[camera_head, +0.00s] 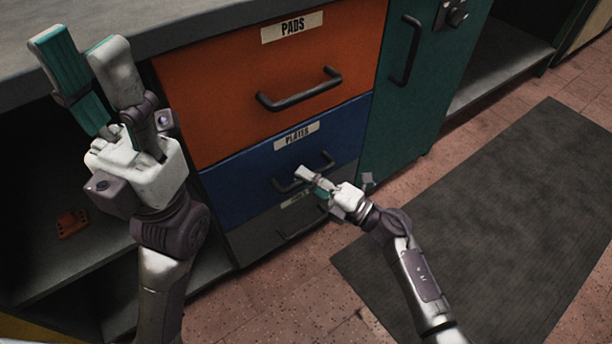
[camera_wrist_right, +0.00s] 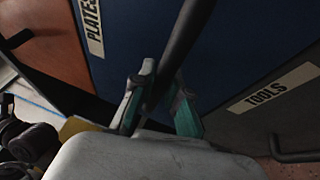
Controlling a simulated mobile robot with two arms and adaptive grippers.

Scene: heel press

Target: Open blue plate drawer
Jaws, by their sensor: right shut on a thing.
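The blue drawer (camera_head: 235,190), labelled "PLATES", sits between an orange drawer and a grey one. Its front looks about flush with the orange front, with no clear gap. In the right wrist view the handle (camera_wrist_right: 183,40) runs between the two fingers (camera_wrist_right: 160,100), and the blue front (camera_wrist_right: 130,45) lies behind. My left gripper (camera_head: 78,42) is open and empty, raised at the left in front of the grey counter.
The orange "PADS" drawer (camera_head: 220,100) is above, and the grey "TOOLS" drawer (camera_head: 255,238) is below. A green door (camera_head: 425,100) stands to the right. A dark mat (camera_head: 490,230) lies on the tiled floor. An open shelf (camera_head: 60,265) at left holds a small orange object (camera_head: 70,222).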

